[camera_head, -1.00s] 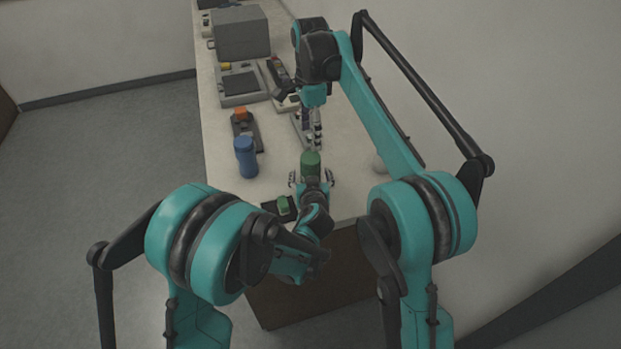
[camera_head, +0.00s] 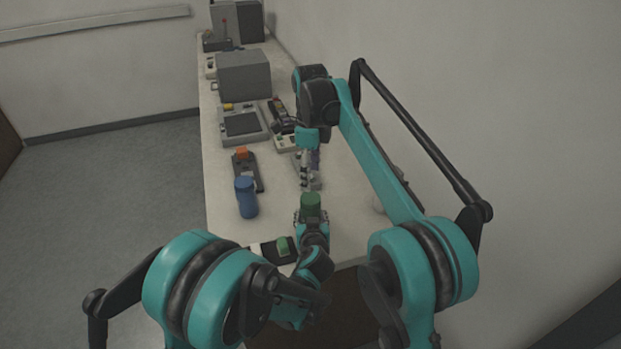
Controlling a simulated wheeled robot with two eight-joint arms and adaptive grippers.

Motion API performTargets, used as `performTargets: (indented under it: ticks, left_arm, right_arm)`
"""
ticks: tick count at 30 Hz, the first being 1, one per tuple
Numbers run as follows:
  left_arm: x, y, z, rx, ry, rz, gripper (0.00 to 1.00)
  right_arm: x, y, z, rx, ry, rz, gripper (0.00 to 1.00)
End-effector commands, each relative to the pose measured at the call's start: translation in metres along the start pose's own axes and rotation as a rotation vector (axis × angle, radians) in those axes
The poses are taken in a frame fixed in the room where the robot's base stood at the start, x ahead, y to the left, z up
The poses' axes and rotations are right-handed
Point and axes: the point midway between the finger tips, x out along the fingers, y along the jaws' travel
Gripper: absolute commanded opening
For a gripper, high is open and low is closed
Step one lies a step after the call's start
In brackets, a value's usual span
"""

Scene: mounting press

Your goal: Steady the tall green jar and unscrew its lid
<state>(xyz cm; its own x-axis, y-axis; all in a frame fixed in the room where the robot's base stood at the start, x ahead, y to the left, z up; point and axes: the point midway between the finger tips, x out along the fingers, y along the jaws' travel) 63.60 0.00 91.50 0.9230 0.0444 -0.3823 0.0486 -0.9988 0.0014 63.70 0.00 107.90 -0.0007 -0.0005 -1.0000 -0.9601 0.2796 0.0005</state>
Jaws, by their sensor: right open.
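The tall green jar (camera_head: 311,204) stands upright near the front end of the bench, with its green lid on top. My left gripper (camera_head: 311,219) reaches it from the front, and its fingers lie close on both sides of the jar, shut on it. The jar's lower part is hidden by this gripper. My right gripper (camera_head: 311,187) is open and empty, pointing down just behind the jar in the picture. It looks apart from the lid, but its exact height over the bench cannot be told.
A blue jar (camera_head: 246,198) stands left of the green jar. A small dark base with a green block (camera_head: 283,246) lies at the front left. An orange-topped device (camera_head: 242,157), a grey panel (camera_head: 243,124) and a grey box (camera_head: 245,77) stand further back. A wall is close on the right.

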Motion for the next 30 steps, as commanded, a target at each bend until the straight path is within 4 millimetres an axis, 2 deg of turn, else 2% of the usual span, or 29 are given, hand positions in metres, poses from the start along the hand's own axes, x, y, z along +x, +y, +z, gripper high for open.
performTargets:
  ticks: [6, 10, 16, 24, 30]
  left_arm:
    - [0.000, 0.000, 0.001, -0.001, -0.001, 0.000, 0.00]
    - [0.000, 0.000, 0.001, -0.001, -0.001, 0.000, 0.00]
    - [0.000, 0.000, 0.001, -0.001, -0.001, 0.000, 0.00]
    - [0.000, 0.000, 0.001, -0.001, -0.001, 0.000, 0.00]
    - [0.000, 0.000, 0.001, -0.002, -0.002, 0.000, 0.00]
  right_arm:
    - [0.000, 0.000, 0.000, 0.395, 0.001, 0.000, 0.66]
    - [0.000, 0.000, 0.000, 0.528, 0.001, 0.000, 0.66]
    - [0.013, -0.001, 0.000, 0.584, 0.001, 0.000, 0.66]
    - [0.056, 0.000, 0.000, 0.582, 0.001, 0.000, 0.66]
    - [0.076, -0.001, 0.000, 0.581, 0.001, 0.000, 0.66]
